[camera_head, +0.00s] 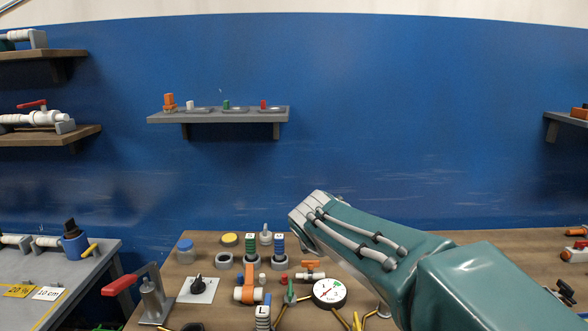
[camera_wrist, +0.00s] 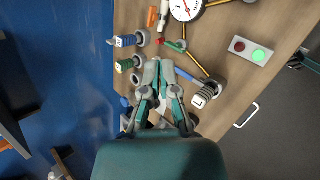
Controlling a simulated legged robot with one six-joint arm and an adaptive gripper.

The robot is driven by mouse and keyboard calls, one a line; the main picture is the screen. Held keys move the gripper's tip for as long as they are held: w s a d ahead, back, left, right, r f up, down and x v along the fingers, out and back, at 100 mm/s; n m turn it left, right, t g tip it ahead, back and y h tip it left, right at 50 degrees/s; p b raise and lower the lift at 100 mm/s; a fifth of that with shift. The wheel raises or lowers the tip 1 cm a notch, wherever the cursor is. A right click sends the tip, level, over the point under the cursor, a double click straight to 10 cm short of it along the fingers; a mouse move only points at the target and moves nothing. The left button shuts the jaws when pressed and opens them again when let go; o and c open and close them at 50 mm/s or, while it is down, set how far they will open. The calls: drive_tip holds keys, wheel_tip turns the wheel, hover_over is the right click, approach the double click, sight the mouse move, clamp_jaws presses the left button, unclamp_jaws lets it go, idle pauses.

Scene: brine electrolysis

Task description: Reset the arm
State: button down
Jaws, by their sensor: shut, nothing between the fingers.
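My arm reaches in from the lower right in the head view and stretches over the workbench (camera_head: 205,245). My gripper shows in the wrist view (camera_wrist: 157,64), with its two grey fingertips close together and nothing between them. It is above the bench top, near several small fittings. In the head view the fingers are hidden behind or below the end of the arm.
A grey shelf (camera_head: 215,117) hangs on the blue wall. The wrist view shows a two-button box (camera_wrist: 250,50). The wall's upper right is bare.

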drive_tip(key=s+d+f+m+g, duration=0.1)
drive_tip(key=s+d+f+m, duration=0.1)
drive_tip(key=s+m, duration=0.4)
drive_tip(key=s+d+f+m+g+y, duration=0.1)
drive_tip(key=s+d+f+m, duration=0.1)
drive_tip(key=s+d+m, duration=0.2)
drive_tip(key=s+d+f+m+y, duration=0.1)
drive_tip(key=s+d+f+m, duration=0.1)
drive_tip(key=s+m, duration=0.8)
drive_tip(key=s+d, duration=0.1)
drive_tip(key=s, duration=0.6)
drive_tip(key=shift+s+g, duration=0.25)
drive_tip(key=shift+g, duration=0.15)
drive_tip(key=shift+d, duration=0.1)
